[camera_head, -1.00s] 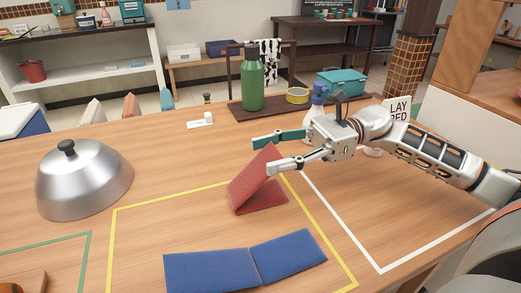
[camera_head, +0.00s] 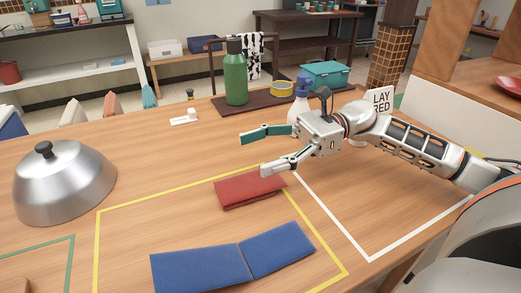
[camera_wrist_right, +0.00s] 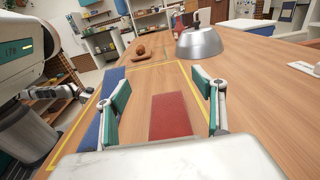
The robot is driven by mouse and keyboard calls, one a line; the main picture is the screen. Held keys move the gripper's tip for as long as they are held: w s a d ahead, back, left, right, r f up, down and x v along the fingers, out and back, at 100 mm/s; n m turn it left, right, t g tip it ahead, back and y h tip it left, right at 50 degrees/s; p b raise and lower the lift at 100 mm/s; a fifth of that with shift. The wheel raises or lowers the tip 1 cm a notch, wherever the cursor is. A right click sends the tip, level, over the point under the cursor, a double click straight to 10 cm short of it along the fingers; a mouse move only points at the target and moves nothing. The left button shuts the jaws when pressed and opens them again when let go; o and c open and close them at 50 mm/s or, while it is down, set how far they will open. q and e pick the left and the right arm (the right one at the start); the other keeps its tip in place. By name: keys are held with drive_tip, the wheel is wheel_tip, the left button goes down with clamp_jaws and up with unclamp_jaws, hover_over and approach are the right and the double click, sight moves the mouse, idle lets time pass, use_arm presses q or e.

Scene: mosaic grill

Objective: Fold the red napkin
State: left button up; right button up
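The red napkin (camera_head: 250,191) lies folded over on itself, nearly flat, inside the yellow outline on the wooden table. It also shows in the right wrist view (camera_wrist_right: 170,114), between and beyond the fingers. My right gripper (camera_head: 262,152) is open and empty, above and just behind the napkin, apart from it. Its two spread fingers also show in the right wrist view (camera_wrist_right: 163,100). My left gripper is not in the head view; part of an arm of mine shows at the left of the right wrist view.
A blue napkin (camera_head: 205,264) lies spread in front of the red one. A silver dome (camera_head: 66,185) stands at the left. A green bottle (camera_head: 235,78) is on a dark tray at the back. A white spray bottle (camera_head: 299,103) stands behind my right gripper. The white-outlined area is clear.

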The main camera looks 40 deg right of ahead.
sight(261, 180)
drive_tip(key=shift+r, duration=0.2)
wheel_tip(261, 180, up, 10)
idle(0.4)
drive_tip(key=shift+f, duration=0.15)
